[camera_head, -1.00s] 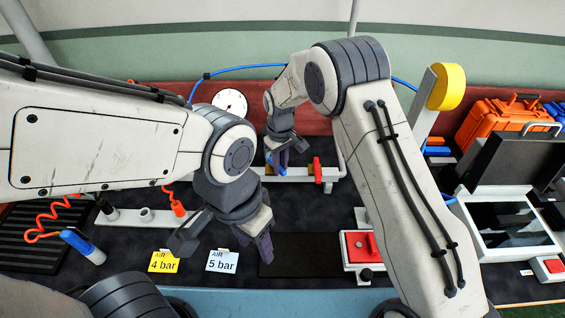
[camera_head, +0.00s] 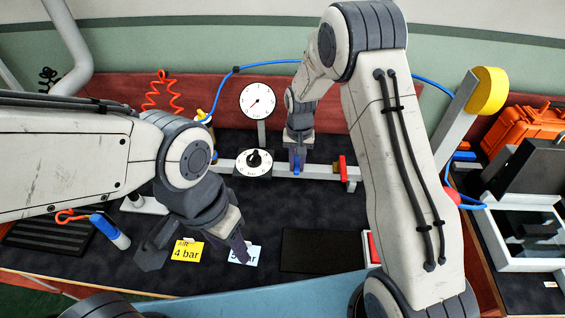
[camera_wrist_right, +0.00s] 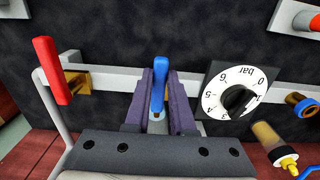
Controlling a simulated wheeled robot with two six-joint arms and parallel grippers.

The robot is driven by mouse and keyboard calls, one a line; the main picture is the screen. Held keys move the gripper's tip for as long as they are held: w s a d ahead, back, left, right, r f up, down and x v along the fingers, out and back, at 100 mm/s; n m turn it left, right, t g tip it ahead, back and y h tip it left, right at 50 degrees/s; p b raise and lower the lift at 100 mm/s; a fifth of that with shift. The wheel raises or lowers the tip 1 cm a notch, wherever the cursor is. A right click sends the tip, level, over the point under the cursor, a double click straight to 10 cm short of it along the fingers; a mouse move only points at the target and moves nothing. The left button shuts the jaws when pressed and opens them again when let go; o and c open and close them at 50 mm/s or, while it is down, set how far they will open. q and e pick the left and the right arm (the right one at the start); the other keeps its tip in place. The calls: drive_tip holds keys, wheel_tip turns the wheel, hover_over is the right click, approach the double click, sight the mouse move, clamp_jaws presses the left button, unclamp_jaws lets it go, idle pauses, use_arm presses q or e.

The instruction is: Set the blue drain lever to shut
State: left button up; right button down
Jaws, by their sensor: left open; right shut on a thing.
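The blue drain lever (camera_wrist_right: 159,82) stands between the two fingers of my right gripper (camera_wrist_right: 160,76) in the right wrist view. It points up in that picture, across the pale pipe (camera_wrist_right: 109,78). The fingers are shut on it from both sides. In the head view my right gripper (camera_head: 297,160) is at the pipe on the back of the bench, and the fingers mostly hide the lever. My left gripper (camera_head: 196,252) is open and empty over the front of the bench, by the yellow "4 bar" card (camera_head: 187,251).
A red lever (camera_head: 343,168) stands on the same pipe, right of my right gripper. A black knob on a white dial (camera_head: 253,162) is to its left, below a round gauge (camera_head: 258,100). A "5 bar" card (camera_head: 254,258) and a black mat (camera_head: 310,251) lie in front.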

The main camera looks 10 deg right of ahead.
sight(296, 166)
drive_tip(key=shift+r, duration=0.1)
drive_tip(key=shift+w, duration=0.1)
drive_tip(key=c, duration=0.8)
unclamp_jaws()
drive_tip(key=shift+o, duration=0.2)
wheel_tip(296, 166, up, 10)
drive_tip(key=b, duration=0.1)
drive_tip(key=shift+r, duration=0.2)
